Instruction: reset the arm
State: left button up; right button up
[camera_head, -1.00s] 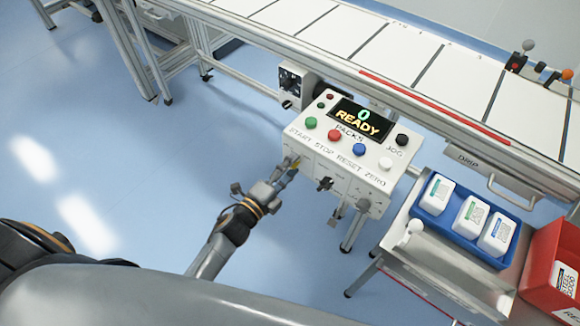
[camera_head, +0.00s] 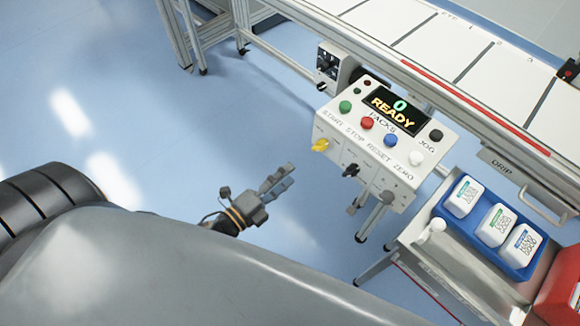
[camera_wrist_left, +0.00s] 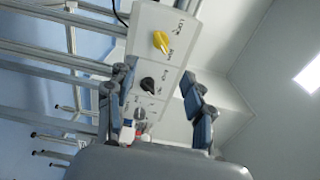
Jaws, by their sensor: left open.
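My left gripper (camera_head: 277,182) is open and empty in the head view, over the blue floor to the lower left of the control box. In the left wrist view its two fingers (camera_wrist_left: 160,95) stand wide apart with nothing between them. The control box (camera_head: 350,145) shows 0 and READY on its display (camera_head: 394,109). Its front face carries a yellow knob (camera_head: 321,145) and a black knob (camera_head: 351,170). In the left wrist view the yellow knob (camera_wrist_left: 161,42) and black knob (camera_wrist_left: 148,84) show beyond the fingers. My right gripper is not in view.
The conveyor (camera_head: 440,75) runs along the back. A blue tray (camera_head: 447,213) with white packs stands on a metal stand at the right, beside a red bin (camera_head: 562,290). Green, red, blue and white buttons sit on the box top. Open floor lies at the left.

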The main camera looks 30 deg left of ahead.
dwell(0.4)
pick_arm(q)
jog(key=s+a+f+n+g+y, duration=0.1)
jog(key=s+f+n+g, duration=0.15)
jog(key=f, duration=0.55)
jog(key=s+a+f+n+g+y, duration=0.15)
jog(key=f+n, duration=0.25)
jog(key=f, duration=0.4)
jog(key=s+f+n+g+y, duration=0.2)
jog(key=s+f+n, duration=0.15)
jog(key=f, duration=0.35)
jog(key=s+a+f+n+g+y, duration=0.1)
jog(key=s+f+n+g, duration=0.4)
jog(key=s+f, duration=0.3)
jog(key=s+a+f+n+g+p, duration=0.1)
jog(key=s+f+n+g, duration=0.3)
jog(key=s+f, duration=0.5)
jog(key=s+g, duration=0.1)
jog(key=s, duration=0.5)
jog(key=shift+s+f+n+y, duration=0.25)
jog(key=shift+s+n+y, duration=0.1)
jog(key=shift+n, duration=0.05)
jog(key=shift+a, duration=0.1)
jog(key=shift+c, duration=0.4)
